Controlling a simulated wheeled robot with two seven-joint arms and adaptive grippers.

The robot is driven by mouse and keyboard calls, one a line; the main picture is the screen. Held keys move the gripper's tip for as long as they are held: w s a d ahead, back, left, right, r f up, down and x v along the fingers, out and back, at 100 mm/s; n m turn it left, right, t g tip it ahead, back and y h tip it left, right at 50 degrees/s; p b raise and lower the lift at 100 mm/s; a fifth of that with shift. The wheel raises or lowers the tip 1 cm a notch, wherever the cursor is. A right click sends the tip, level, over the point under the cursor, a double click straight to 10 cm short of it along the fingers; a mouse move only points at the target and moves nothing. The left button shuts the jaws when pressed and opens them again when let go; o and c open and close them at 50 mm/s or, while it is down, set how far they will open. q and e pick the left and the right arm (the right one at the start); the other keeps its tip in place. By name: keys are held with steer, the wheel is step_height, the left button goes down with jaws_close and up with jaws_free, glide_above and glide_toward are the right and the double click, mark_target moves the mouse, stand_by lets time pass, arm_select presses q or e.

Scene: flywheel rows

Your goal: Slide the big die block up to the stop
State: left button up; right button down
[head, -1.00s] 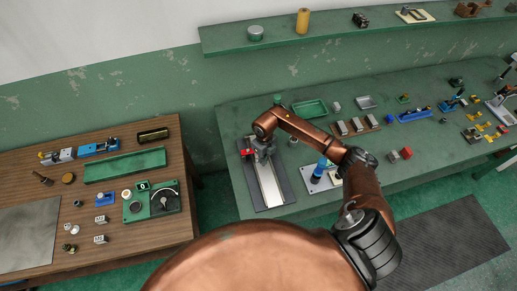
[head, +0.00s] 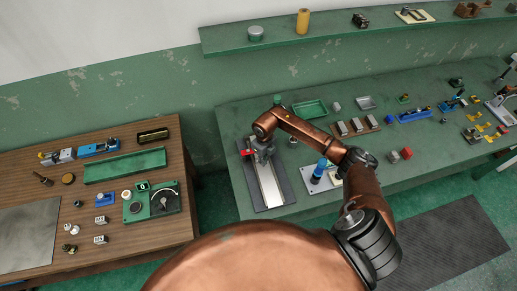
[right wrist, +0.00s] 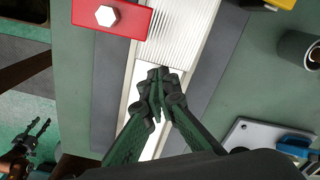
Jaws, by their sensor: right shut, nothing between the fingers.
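In the right wrist view a pale ribbed metal piece (right wrist: 172,32), which looks like the big die block, lies on the light track (right wrist: 190,90). The track also shows in the head view (head: 269,186). A red block with a white hex bolt (right wrist: 88,15), perhaps the stop, reaches over the track's left edge. My right gripper (right wrist: 160,76) is shut and empty, its fingertips at the ribbed piece's near edge; I cannot tell whether they touch. In the head view my right gripper (head: 264,157) hides the track's far part. My left gripper (right wrist: 36,130) shows small at lower left, fingers apart.
A white plate with a blue-handled tool (head: 318,173) stands right of the track. A grey cup (right wrist: 298,50) and a yellow part (right wrist: 282,3) are also to the right. A green tray (head: 309,109) lies farther back. A wooden table (head: 40,130) stands at left across a gap.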

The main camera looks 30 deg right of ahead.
steer(key=shift+w, duration=0.1)
steer(key=shift+w+d+b, duration=0.15)
steer(key=shift+w+b, duration=0.3)
steer(key=shift+b, duration=0.1)
steer(key=shift+r, duration=0.15)
steer(key=shift+s+p, duration=0.3)
steer(key=shift+p, duration=0.15)
steer(key=shift+s+a+p, duration=0.2)
steer(key=shift+s+p, duration=0.05)
steer(key=shift+s, duration=0.3)
steer(key=shift+s+a+p, duration=0.2)
steer(key=shift+s, duration=0.35)
step_height(320, 180, up, 8)
steer(key=p, duration=0.4)
steer(key=shift+p, duration=0.35)
steer(key=shift+s+f, duration=0.1)
steer(key=shift+f, duration=0.1)
